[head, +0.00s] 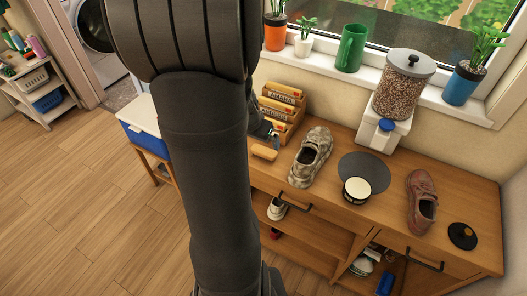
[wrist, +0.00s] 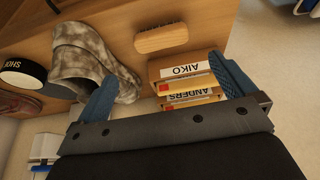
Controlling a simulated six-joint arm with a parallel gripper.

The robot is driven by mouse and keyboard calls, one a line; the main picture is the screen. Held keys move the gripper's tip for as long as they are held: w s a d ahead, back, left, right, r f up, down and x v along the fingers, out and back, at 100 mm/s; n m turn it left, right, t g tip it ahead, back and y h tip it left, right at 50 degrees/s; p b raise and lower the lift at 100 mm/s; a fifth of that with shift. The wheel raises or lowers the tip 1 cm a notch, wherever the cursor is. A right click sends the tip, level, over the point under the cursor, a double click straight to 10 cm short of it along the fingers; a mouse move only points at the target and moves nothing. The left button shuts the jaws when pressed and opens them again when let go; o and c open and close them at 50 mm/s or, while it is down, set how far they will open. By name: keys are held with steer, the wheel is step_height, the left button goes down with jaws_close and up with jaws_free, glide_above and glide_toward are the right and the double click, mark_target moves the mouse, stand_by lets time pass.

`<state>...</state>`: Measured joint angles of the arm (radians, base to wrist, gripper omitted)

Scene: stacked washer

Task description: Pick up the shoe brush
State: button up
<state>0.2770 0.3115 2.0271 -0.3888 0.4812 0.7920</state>
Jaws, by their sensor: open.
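In the head view the brush (head: 264,152) is at the cabinet's left end, left of the camouflage shoe. My gripper (wrist: 167,84) is open and empty, with its two blue fingers spread wide. In the wrist view the brush lies beyond the fingertips, between their lines, and apart from them. In the head view my arm hides most of the gripper, which is just above and behind the brush.
A camouflage shoe (head: 310,157) stands close to the brush. Wooden name-card racks (head: 283,104) stand behind it. Farther right are a shoe polish tin (head: 356,190) on a dark disc, a brown shoe (head: 422,202) and a black lid (head: 462,235). A grain dispenser (head: 402,85) stands behind.

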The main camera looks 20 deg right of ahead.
mark_target(264, 151)
steer(key=shift+x, duration=5.2)
steer(key=shift+w, duration=0.15)
steer(key=c, duration=0.7)
